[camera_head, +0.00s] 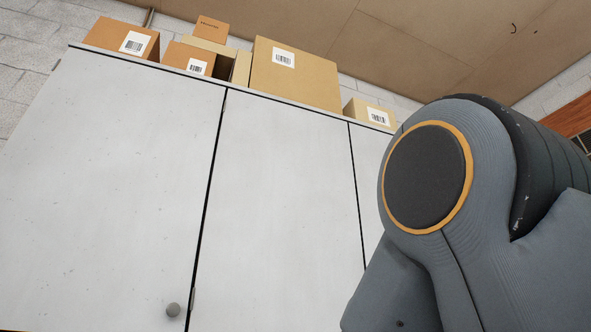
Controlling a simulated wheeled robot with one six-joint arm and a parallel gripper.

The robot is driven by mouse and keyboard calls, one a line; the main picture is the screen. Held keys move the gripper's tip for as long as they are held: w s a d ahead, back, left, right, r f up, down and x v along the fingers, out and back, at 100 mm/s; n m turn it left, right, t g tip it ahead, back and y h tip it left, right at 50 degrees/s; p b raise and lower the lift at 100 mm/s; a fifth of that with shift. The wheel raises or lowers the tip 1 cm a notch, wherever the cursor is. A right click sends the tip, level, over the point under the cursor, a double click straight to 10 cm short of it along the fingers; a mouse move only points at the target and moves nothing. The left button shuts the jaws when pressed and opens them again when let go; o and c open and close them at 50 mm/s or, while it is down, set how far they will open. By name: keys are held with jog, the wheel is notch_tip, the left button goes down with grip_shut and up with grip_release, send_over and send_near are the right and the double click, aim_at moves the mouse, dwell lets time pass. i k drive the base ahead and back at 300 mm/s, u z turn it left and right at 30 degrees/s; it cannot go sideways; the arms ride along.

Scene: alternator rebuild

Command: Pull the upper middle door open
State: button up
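The upper middle door (275,200) is a plain light grey panel in the centre of the cabinet front. Thin dark gaps mark its left and right edges, and it looks shut. No handle shows on the part of it in view; its lower part is cut off by the frame. My arm covers the right side of the picture, in front of the door to the right. My gripper is outside the frame.
The left door (105,180) has a round grey knob (173,310) at its lower right. A right door (369,180) is mostly hidden by my arm. Several cardboard boxes (295,85) stand on the cabinet top. A brick wall (30,60) is behind.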

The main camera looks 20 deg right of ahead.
aim_at(281, 249)
jog(key=k, duration=0.85)
jog(key=z, duration=0.55)
jog(key=i, duration=1.5)
jog(key=u, duration=0.55)
